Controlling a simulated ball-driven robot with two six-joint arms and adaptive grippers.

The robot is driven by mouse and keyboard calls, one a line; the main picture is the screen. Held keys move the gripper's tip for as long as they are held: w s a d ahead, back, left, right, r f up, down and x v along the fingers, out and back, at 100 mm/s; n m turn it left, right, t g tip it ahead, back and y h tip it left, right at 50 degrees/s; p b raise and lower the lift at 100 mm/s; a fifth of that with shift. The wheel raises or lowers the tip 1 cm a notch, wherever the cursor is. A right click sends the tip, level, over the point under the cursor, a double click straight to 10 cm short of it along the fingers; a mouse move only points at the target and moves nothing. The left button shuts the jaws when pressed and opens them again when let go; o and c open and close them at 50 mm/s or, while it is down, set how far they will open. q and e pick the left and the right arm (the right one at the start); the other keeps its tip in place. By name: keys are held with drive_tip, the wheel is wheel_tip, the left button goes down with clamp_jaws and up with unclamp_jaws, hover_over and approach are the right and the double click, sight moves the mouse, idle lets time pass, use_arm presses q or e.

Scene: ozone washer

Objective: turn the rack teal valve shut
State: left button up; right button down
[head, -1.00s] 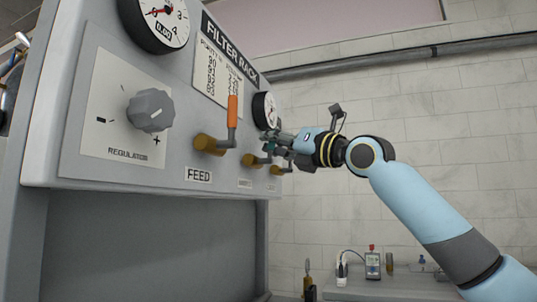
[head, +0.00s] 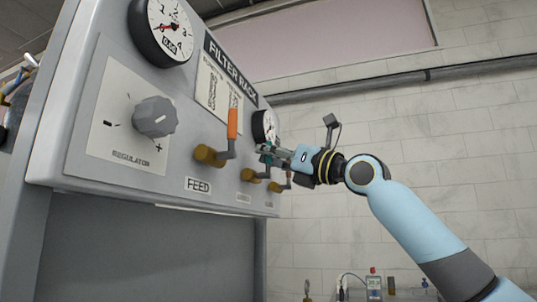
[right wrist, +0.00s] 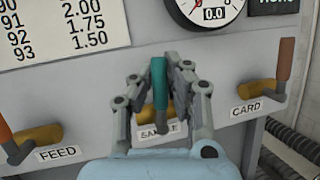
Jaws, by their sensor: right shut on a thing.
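The teal valve handle (right wrist: 158,82) stands about upright in the right wrist view, on a brass stem above a partly hidden label. In the head view the teal handle (head: 267,156) is small and partly covered by my right gripper. My right gripper (right wrist: 163,70) has its fingers on either side of the handle and is shut on it. It also shows in the head view (head: 268,152), reaching in from the right at the rack front. My left gripper is in neither current view.
The orange FEED valve handle (head: 233,125) stands upright left of the teal one. The brown-handled CARD valve (right wrist: 284,65) is close on the right. A gauge (head: 265,126) sits just above. A regulator knob (head: 154,116) is farther left.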

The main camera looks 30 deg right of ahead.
drive_tip(key=c, duration=1.2)
unclamp_jaws()
drive_tip(key=shift+d+f, duration=0.1)
drive_tip(key=shift+c, duration=0.2)
